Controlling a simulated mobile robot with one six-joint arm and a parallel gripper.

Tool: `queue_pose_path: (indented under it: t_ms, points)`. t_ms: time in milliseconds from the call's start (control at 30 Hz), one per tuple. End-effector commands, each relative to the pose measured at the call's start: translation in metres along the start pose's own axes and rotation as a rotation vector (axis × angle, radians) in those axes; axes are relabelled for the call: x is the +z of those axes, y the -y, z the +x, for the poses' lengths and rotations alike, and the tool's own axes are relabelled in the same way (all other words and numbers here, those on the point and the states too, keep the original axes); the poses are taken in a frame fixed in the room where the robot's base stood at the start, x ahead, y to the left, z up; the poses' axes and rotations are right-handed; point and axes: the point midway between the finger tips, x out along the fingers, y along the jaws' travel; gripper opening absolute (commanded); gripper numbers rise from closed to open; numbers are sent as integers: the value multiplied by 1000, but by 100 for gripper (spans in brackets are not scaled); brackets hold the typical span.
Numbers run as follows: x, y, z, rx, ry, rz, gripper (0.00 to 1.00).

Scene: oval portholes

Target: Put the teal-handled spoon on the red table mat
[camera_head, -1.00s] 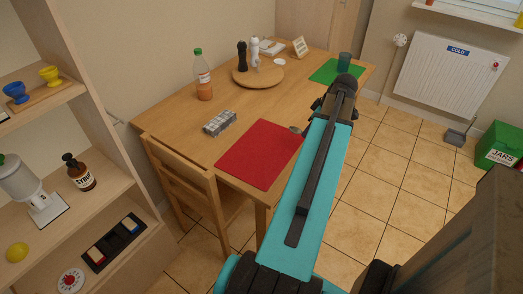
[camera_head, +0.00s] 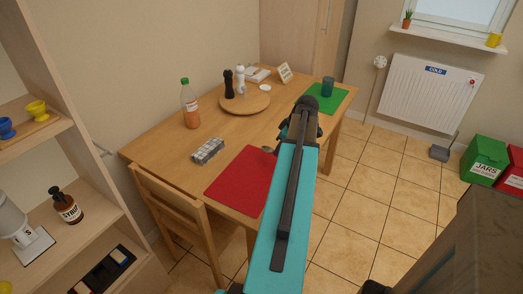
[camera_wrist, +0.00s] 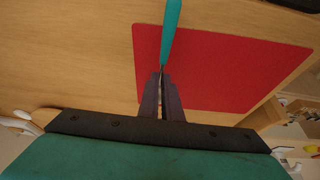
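The teal-handled spoon (camera_wrist: 170,30) is held in my gripper (camera_wrist: 163,75). In the wrist view its teal handle stretches from the fingertips to the top edge, across the red mat. The two dark fingers are close together around its thin neck. In the head view a small grey piece, likely the spoon's bowl (camera_head: 268,149), shows beside my arm near the mat's far edge. The red table mat (camera_head: 238,178) lies flat on the near end of the table; it also shows in the wrist view (camera_wrist: 225,70). My arm hides its right part in the head view. I cannot tell the spoon's height above it.
On the wooden table (camera_head: 160,150) are a patterned box (camera_head: 208,151), a bottle (camera_head: 190,105), a round board (camera_head: 245,103) with two mills, and a green mat (camera_head: 325,98) with a cup (camera_head: 328,86). A chair (camera_head: 180,205) stands at the near side.

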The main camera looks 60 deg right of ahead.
Motion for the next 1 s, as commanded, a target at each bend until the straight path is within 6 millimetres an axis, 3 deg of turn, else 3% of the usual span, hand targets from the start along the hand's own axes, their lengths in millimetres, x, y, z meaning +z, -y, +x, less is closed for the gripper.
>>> queue_pose_path:
  t_ms: [433, 1000]
  points:
    - [-66, -7, 34, -2, 1, -1, 0]
    - [-71, -7, 41, 0, 0, 2, 0]
